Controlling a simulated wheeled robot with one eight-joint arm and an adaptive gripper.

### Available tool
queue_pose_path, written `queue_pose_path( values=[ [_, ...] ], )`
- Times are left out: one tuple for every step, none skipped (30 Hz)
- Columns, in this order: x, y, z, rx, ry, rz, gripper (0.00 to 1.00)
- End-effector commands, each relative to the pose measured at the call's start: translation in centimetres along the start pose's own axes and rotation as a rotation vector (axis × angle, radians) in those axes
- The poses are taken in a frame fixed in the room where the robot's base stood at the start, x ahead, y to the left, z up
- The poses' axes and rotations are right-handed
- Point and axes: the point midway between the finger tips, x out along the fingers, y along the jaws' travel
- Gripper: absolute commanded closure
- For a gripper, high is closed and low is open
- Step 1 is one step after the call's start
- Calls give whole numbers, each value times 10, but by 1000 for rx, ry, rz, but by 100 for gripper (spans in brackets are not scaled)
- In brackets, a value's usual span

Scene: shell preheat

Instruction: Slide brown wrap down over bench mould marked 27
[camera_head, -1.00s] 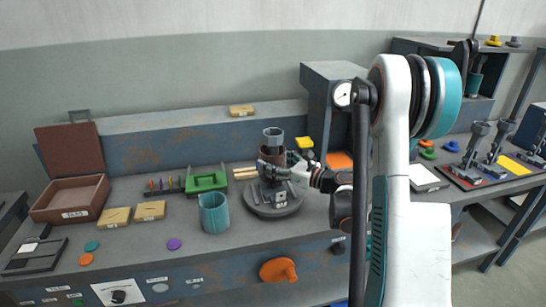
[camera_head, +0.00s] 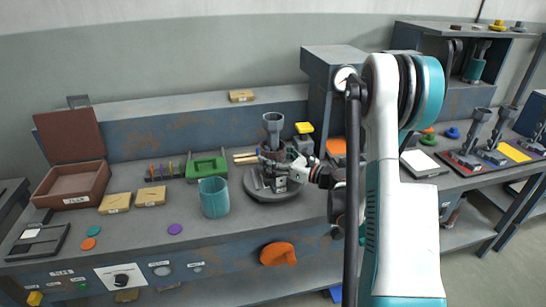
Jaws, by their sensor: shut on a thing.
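The bench mould (camera_head: 273,124) is a grey upright piece with a flared top, standing on a round dark turntable (camera_head: 258,195) in the middle of the bench. Its mark is too small to read. The brown wrap (camera_head: 291,152) is dark and sits around the mould below the flared top, partly hidden by my gripper. My gripper (camera_head: 272,160) reaches in from the right, shut on the wrap low beside the mould. The mould's lower part and the wrap's bottom edge are hidden, so I cannot tell whether the wrap touches the turntable.
A teal mug (camera_head: 213,198) stands left of the turntable. A green tray (camera_head: 206,167), tan blocks (camera_head: 151,196) and an open brown box (camera_head: 75,184) lie further left. An orange knob (camera_head: 278,253) sticks out from the bench front.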

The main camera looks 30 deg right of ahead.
Motion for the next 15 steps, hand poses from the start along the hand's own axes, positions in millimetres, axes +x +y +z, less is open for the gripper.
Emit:
queue_pose_path(
  values=[
    [0,0,0,0,0,0,53],
    [0,0,0,0,0,0,53],
    [0,0,0,0,0,0,53],
    [0,0,0,0,0,0,53],
    [-1,0,0,0,0,0,53],
    [-1,0,0,0,0,0,53],
    [-1,0,0,0,0,0,53],
    [-2,0,0,0,0,0,53],
    [-2,0,0,0,0,0,53],
    [-2,0,0,0,0,0,53],
    [-2,0,0,0,0,0,53],
    [-2,0,0,0,0,0,53],
    [-2,0,0,0,0,0,53],
    [-2,0,0,0,0,0,53],
    [-2,0,0,0,0,0,27]
  ],
)
